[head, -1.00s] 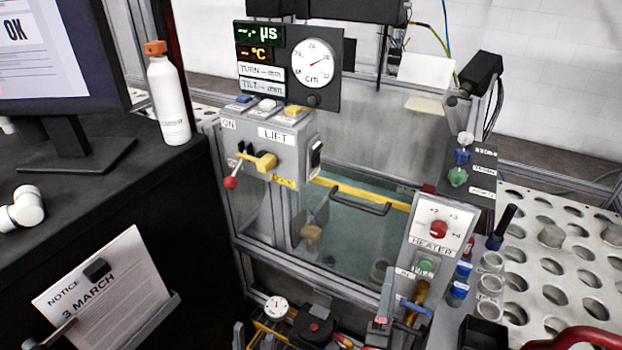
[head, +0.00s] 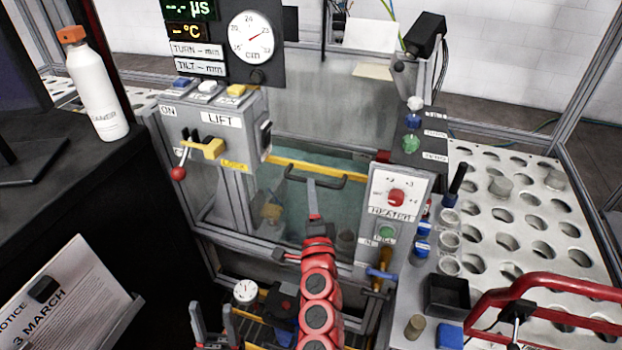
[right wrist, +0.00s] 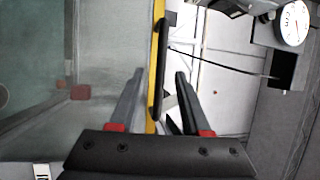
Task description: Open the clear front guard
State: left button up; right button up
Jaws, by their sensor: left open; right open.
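The clear front guard (head: 335,211) stands in the tank frame, with a yellow strip (head: 279,166) along its top and a black bar handle (head: 327,184) on it. My right gripper (head: 312,183) is at the left part of the handle. In the right wrist view, my right gripper (right wrist: 160,72) is open, and the black handle (right wrist: 162,85) and yellow strip (right wrist: 155,60) show between its two fingers. I cannot tell whether a finger touches the handle. My left gripper (head: 213,308) is open and empty, low at the bottom of the head view, well below the guard.
The lift box (head: 222,150) stands left of the guard, with a red-knobbed lever. The heater panel (head: 396,180) is close on the right. A perforated bench (head: 520,215) holds cups, a black bin (head: 447,294) and a red handle (head: 545,282). A white bottle (head: 97,95) stands left.

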jog(key=shift+x, duration=2.2)
jog(key=shift+d, duration=0.1)
grip_shut()
jog(key=shift+f, duration=0.1)
